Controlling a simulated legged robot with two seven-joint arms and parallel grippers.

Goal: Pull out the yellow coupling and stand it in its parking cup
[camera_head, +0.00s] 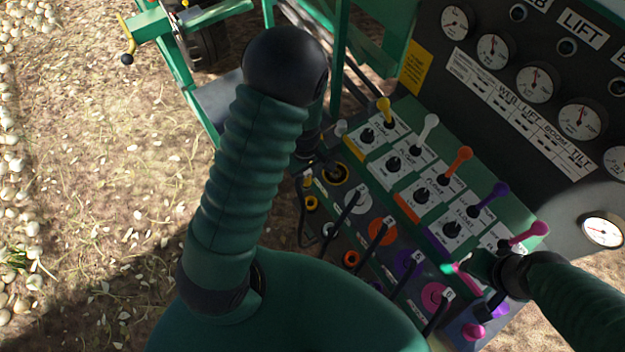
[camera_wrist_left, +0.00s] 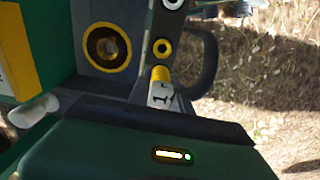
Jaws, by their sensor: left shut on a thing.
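The yellow coupling (camera_wrist_left: 160,74), with a tag marked 1, shows just past my left gripper in the left wrist view. My left gripper is shut on it; the green hand body hides the fingertips. In the head view my left gripper (camera_head: 312,150) is at the panel's left end, partly behind my forearm. The yellow-ringed socket (camera_wrist_left: 103,47) stands open and empty, also in the head view (camera_head: 335,174). A small yellow-ringed cup (camera_wrist_left: 162,47) lies just beyond the coupling; I cannot tell whether they touch. My right gripper (camera_head: 473,267) is by the pink lever; its jaws are unclear.
Several coloured levers (camera_head: 460,160) stand on the sloping valve panel. Black hoses (camera_head: 372,247) with numbered tags run along the lower face, beside orange, purple and pink rings. Gauges (camera_head: 535,83) fill the board behind. Open ground with onions (camera_head: 100,180) lies left.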

